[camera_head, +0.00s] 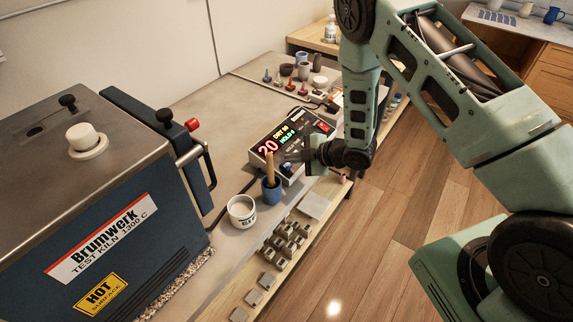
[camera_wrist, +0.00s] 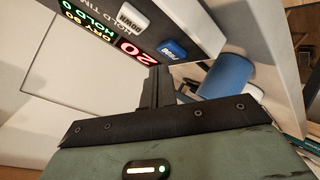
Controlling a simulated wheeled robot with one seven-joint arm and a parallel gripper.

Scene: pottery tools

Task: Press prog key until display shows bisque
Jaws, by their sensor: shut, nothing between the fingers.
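The kiln controller (camera_head: 291,170) is a pale box with a dark display (camera_head: 284,135) on the bench. The display reads a red 20, a yellow DRY line and a green HOLD line. In the wrist view the display (camera_wrist: 97,32) reads DRY 90, HOLD 0 and 20. The blue PROG key (camera_wrist: 172,50) and the white DOWN key (camera_wrist: 133,17) sit beside it. My gripper (camera_head: 291,156) is shut and empty at the controller's near side. In the wrist view its fingertips (camera_wrist: 158,72) appear just below the PROG key; I cannot tell whether they touch it.
A blue cup (camera_head: 271,190) with a wooden stick stands close to the gripper, and a white jar (camera_head: 242,212) beside it. The blue kiln (camera_head: 120,225) fills the left. Small grey pieces (camera_head: 286,240) lie along the front edge. Several small tools and cups stand behind the controller.

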